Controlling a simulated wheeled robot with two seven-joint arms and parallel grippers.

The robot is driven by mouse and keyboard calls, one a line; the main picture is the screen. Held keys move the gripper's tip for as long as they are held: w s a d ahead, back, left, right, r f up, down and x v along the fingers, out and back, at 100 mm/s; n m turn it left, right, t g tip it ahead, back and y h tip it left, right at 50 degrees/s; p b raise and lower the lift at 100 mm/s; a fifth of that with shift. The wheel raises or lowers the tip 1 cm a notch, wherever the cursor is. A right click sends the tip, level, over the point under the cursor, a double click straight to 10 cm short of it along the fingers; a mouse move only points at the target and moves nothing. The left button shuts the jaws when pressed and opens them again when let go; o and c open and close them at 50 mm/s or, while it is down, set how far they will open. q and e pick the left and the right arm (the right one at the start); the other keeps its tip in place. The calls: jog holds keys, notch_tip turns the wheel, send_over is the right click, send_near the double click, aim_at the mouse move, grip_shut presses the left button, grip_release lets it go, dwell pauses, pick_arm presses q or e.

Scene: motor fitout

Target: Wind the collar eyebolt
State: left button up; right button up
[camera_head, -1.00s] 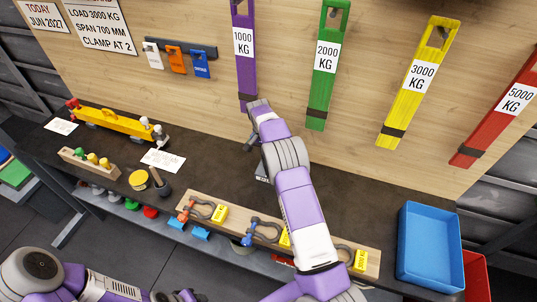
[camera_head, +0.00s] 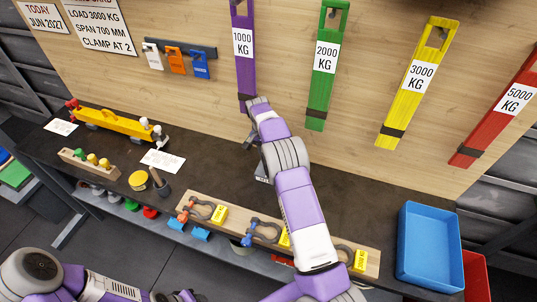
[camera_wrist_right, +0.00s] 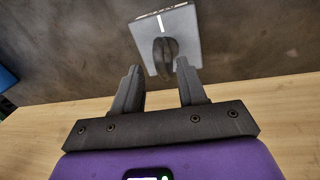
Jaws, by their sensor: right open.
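The collar eyebolt shows in the right wrist view as a dark upright ring (camera_wrist_right: 164,56) on a grey square block (camera_wrist_right: 168,28) with a white line. In the head view the block (camera_head: 262,172) is mostly hidden behind my right arm. My right gripper (camera_wrist_right: 158,72) is open. Its fingertips point at the ring, which appears between them but closer to the right-hand finger; contact cannot be told. In the head view my right gripper (camera_head: 248,140) is above the bench near the back board. My left gripper (camera_head: 182,297) is partly cut off at the bottom edge.
Purple (camera_head: 244,75), green (camera_head: 323,80), yellow (camera_head: 415,90) and red slings hang on the board. A wooden rack (camera_head: 330,243) with shackles lies along the front edge. A blue bin (camera_head: 430,245) stands at the right. A yellow beam (camera_head: 110,120) lies at the left.

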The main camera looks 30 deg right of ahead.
notch_tip(320, 180, up, 7)
jog(key=w, duration=0.1)
jog(key=shift+a+f, duration=0.2)
jog(key=shift+a, duration=0.1)
jog(key=shift+r+p, duration=0.1)
jog(key=shift+p, duration=0.2)
